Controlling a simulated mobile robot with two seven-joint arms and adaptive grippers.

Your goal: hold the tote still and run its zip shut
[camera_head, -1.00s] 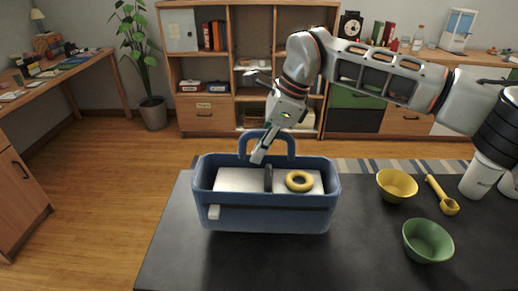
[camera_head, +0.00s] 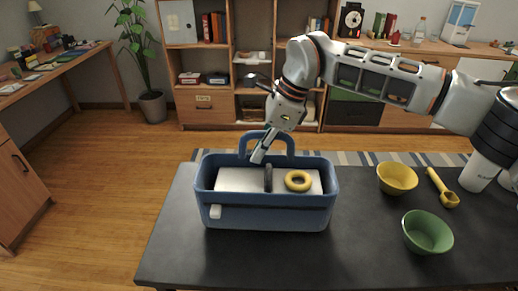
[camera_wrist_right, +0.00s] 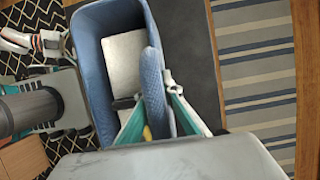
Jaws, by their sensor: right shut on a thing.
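The blue tote (camera_head: 265,217) stands upright on the dark table, its top open. White panels (camera_head: 238,180) and a dark upright piece (camera_head: 268,179) show inside. A yellow ring (camera_head: 298,181) lies on the right panel. My right gripper (camera_head: 257,157) is at the far rim, by the raised blue handle (camera_head: 291,147). In the right wrist view its fingers lie on both sides of the handle (camera_wrist_right: 153,80), shut on it. My left gripper is not seen.
A yellow bowl (camera_head: 397,180), a green bowl (camera_head: 427,234) and a yellow scoop (camera_head: 442,188) are on the table (camera_head: 190,255) right of the tote. The table is clear left of and in front of the tote. Shelves stand behind.

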